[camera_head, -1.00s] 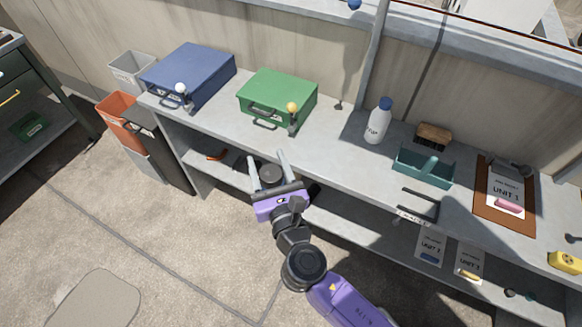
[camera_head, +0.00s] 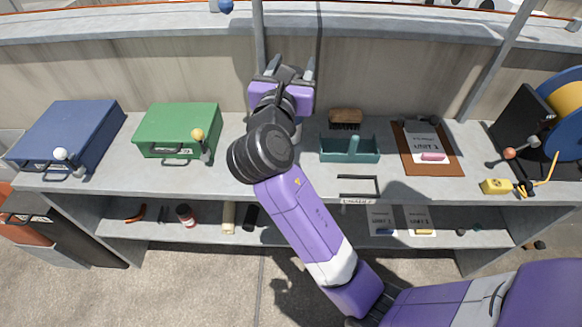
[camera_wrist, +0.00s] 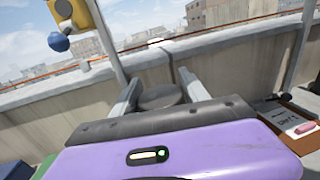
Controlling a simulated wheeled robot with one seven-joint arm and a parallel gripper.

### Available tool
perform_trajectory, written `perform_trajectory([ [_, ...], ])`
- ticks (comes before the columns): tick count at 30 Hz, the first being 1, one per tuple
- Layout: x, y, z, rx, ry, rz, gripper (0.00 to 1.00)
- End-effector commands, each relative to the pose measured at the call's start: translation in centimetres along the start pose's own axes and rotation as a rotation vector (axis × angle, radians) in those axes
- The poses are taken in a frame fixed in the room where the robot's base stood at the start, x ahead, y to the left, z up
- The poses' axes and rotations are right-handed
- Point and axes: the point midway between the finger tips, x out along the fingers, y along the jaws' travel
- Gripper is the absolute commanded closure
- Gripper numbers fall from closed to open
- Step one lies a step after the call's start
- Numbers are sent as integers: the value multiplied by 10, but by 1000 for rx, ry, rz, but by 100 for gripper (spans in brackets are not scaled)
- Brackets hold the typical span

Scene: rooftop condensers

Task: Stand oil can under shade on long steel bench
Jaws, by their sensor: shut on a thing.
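My gripper (camera_head: 292,68) is raised above the back of the long grey bench (camera_head: 300,185), near the wall. It is shut on a dark grey, round-topped thing, probably the oil can (camera_wrist: 160,97), which shows between the two fingers in the wrist view. In the head view my gripper mostly hides this thing. The held thing appears clear of the bench top; its underside is hidden. My forearm crosses over the bench middle. I cannot make out a clear shade edge on the bench top.
A blue case (camera_head: 75,130) and green case (camera_head: 178,125) stand left. A white bottle (camera_head: 298,125) is mostly hidden behind my arm. Right are a brush (camera_head: 345,117), teal tray (camera_head: 335,155), clipboard (camera_head: 447,160) and yellow block (camera_head: 496,187). The lower shelf holds several small items.

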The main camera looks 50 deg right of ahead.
Motion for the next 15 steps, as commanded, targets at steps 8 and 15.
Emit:
perform_trajectory([
  [8, 0, -2, -61, -8, 2, -4, 100],
  [15, 0, -1, -118, -6, 2, -3, 100],
])
